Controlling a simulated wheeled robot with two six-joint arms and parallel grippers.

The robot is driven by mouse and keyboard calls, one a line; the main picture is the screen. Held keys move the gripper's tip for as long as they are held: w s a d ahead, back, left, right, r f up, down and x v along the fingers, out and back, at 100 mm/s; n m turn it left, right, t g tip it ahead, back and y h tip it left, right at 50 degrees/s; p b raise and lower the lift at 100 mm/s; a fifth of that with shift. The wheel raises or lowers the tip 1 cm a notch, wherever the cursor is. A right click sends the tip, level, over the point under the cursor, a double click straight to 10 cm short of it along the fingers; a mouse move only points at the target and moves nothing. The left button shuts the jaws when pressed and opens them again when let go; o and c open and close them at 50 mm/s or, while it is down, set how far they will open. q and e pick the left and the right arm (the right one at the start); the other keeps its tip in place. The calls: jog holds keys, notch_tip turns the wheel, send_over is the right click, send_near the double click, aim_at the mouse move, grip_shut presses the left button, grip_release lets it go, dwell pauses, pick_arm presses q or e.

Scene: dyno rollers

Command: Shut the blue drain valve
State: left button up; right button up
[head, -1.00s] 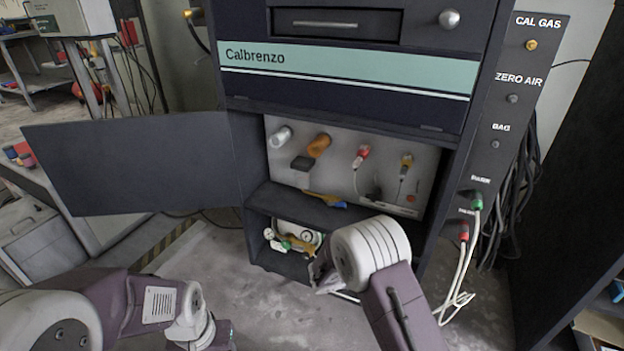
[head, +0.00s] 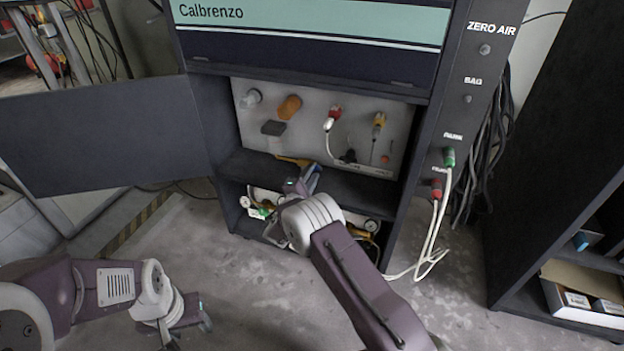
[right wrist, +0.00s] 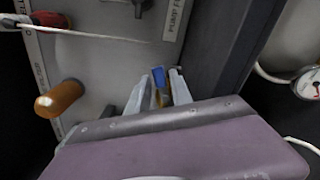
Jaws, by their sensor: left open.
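The blue drain valve's blue handle (head: 314,171) shows at the shelf edge inside the open cabinet, with a yellow part (head: 293,160) beside it. My right gripper (head: 303,184) is at the handle and partly covers it. In the right wrist view, the blue handle (right wrist: 158,98) lies between the two spread fingers of the right gripper (right wrist: 160,82), with a yellow part just below it. Its fingers are apart; firm contact with the handle does not show. My left gripper (head: 200,314) is open and empty, low over the floor, well away from the cabinet.
The cabinet door (head: 100,135) stands open to the left. An orange knob (head: 289,107) and a red fitting (head: 334,112) are on the back panel. Gauges (head: 371,226) sit in the lower bay. White hoses (head: 432,235) hang at the right side.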

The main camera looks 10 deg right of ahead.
jog(key=shift+w+d, duration=0.35)
jog(key=shift+w, duration=0.1)
grip_shut()
jog(key=shift+r, duration=0.1)
jog(key=shift+r, duration=0.1)
jog(key=shift+w+a+r+n+p, duration=0.1)
jog(key=shift+a+r+n+p, duration=0.1)
jog(key=shift+n+p, duration=0.25)
jog(key=shift+a+r+n+p, duration=0.1)
jog(key=shift+r+n+p, duration=0.1)
jog(key=shift+n, duration=0.45)
jog(key=n, duration=0.2)
jog(key=p, duration=0.1)
jog(key=shift+w+a+r+n, duration=0.2)
jog(key=shift+a+r+n, duration=0.05)
jog(key=shift+r+n, duration=0.15)
jog(key=n, duration=0.1)
jog(key=a+n, duration=0.1)
jog(key=n, duration=0.1)
jog(key=w+n+p, duration=0.1)
jog(key=shift+a+r, duration=0.15)
jog(key=shift+r, duration=0.15)
jog(key=shift+w+a+n, duration=0.2)
jog(key=shift+a+n, duration=0.1)
jog(key=shift+n, duration=0.75)
jog(key=shift+w+a+n, duration=0.15)
jog(key=shift+a+n, duration=0.15)
jog(key=shift+n, duration=0.75)
